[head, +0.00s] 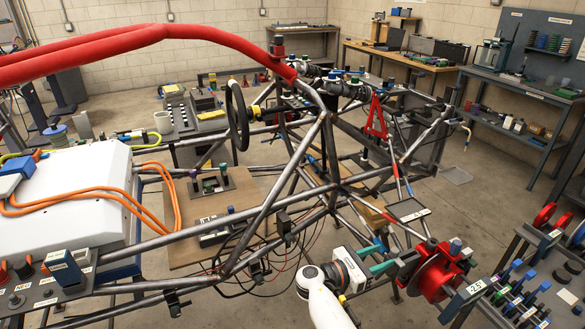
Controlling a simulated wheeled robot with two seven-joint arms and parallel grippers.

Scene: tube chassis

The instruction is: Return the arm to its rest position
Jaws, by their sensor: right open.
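My right arm (322,300), white with a dark wrist, comes in from the bottom edge right of centre. Its gripper (386,254) has two teal fingers spread apart, with nothing seen between them. The fingers point right, toward a red hub-like assembly (436,272) at the front corner of the tube chassis (290,195). Whether the fingertips touch anything there cannot be told. My left gripper is out of view.
Chassis tubes and hanging dark wires (280,250) lie close left of and behind my right arm. A rack (515,295) with coloured-handled items stands at the lower right. A workbench (520,95) stands at the far right. Open floor lies between.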

